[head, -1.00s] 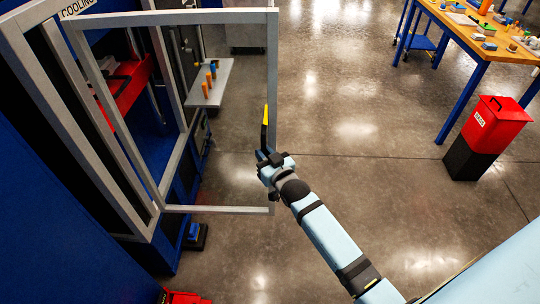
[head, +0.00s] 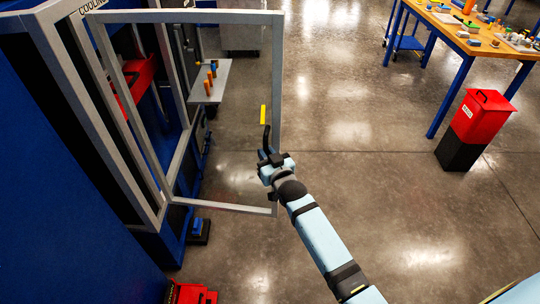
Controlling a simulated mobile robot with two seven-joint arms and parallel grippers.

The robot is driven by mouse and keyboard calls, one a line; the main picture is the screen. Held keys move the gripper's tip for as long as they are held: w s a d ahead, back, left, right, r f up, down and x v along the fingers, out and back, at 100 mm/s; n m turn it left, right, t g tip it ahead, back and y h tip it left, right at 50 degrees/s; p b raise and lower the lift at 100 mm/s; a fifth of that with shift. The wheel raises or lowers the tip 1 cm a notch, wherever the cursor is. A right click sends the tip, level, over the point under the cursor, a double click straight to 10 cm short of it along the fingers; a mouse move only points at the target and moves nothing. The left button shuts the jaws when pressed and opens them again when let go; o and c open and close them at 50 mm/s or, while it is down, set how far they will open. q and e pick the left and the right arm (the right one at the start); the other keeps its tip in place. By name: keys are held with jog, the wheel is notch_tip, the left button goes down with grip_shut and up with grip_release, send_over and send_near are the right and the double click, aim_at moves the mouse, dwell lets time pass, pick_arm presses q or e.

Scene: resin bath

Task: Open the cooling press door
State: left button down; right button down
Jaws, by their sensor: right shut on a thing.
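The cooling press door (head: 278,70) is a grey rectangular frame with a see-through middle. It stands swung out from the blue press (head: 50,170) at the left, well open. A handle with a yellow strip (head: 263,115) is near the door's free right edge. My right gripper (head: 268,156) is at the handle's lower, dark part and is shut on it; the fingertips are small and partly hidden. My left gripper is not in view.
A shelf (head: 208,92) with orange and blue pieces shows behind the door. A red and black bin (head: 480,118) and a wooden table (head: 480,50) with blue legs stand at the right. A red object (head: 188,293) lies at the lower left. The middle floor is clear.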

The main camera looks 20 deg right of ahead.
jog(key=shift+a+r, duration=0.15)
jog(key=c, duration=1.2)
grip_release()
jog(key=shift+o, duration=0.5)
jog(key=shift+a, duration=0.15)
jog(key=s+d+b, duration=0.1)
jog(key=s, duration=1.2)
jog(key=shift+s+b, duration=0.35)
jog(key=s+a+f+n+g+y+p, duration=0.1)
jog(key=s+f+g+p, duration=0.1)
jog(key=s+f, duration=0.3)
jog(key=s+a+f+n+g+y+p, duration=0.1)
jog(key=s+f+g, duration=0.4)
jog(key=s, duration=0.9)
jog(key=shift+s+a+f+p, duration=0.25)
jog(key=shift+a+f+p, duration=0.45)
